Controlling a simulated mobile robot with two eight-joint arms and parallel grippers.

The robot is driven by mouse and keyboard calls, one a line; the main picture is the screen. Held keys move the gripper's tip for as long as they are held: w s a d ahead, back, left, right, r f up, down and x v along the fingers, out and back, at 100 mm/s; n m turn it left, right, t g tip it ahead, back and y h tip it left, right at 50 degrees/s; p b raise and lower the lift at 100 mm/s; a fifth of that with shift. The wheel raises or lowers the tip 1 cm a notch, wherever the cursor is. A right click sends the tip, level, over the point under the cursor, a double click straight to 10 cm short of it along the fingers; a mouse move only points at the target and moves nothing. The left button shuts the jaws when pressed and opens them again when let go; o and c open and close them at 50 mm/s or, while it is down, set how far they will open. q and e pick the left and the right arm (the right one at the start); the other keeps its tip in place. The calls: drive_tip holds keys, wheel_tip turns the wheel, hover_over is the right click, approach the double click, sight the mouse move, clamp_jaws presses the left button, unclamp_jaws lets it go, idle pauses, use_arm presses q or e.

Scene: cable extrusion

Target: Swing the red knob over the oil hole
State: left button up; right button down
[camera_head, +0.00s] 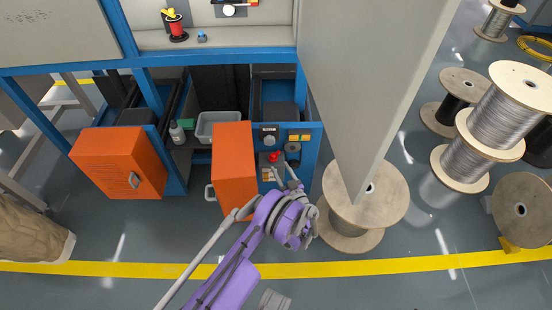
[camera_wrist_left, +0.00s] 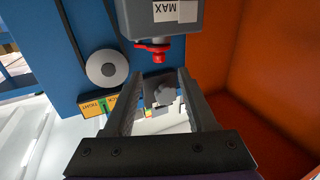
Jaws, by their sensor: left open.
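The red knob (camera_head: 274,156) sits on a grey box (camera_head: 265,160) on the blue machine front. In the left wrist view the knob (camera_wrist_left: 153,51) shows at the edge of the grey box (camera_wrist_left: 165,18), which carries a MAX label. My left gripper (camera_head: 285,172) is open, with its fingertips close to the knob. In the left wrist view the gripper (camera_wrist_left: 156,82) has its fingers apart with the knob just beyond the tips, and no grip on it shows. A dark rounded part (camera_wrist_left: 164,94) shows between the fingers. I cannot make out the oil hole. My right gripper is out of view.
An open orange door (camera_head: 234,165) stands just left of my left gripper; an orange wall (camera_wrist_left: 275,75) fills the right of the wrist view. A large grey panel (camera_head: 365,75) hangs over a wooden spool (camera_head: 375,205) at right. Open floor lies in front.

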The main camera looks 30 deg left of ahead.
sight(274, 157)
use_arm(q)
drive_tip(key=x, duration=0.6)
drive_tip(key=shift+w, duration=0.1)
clamp_jaws()
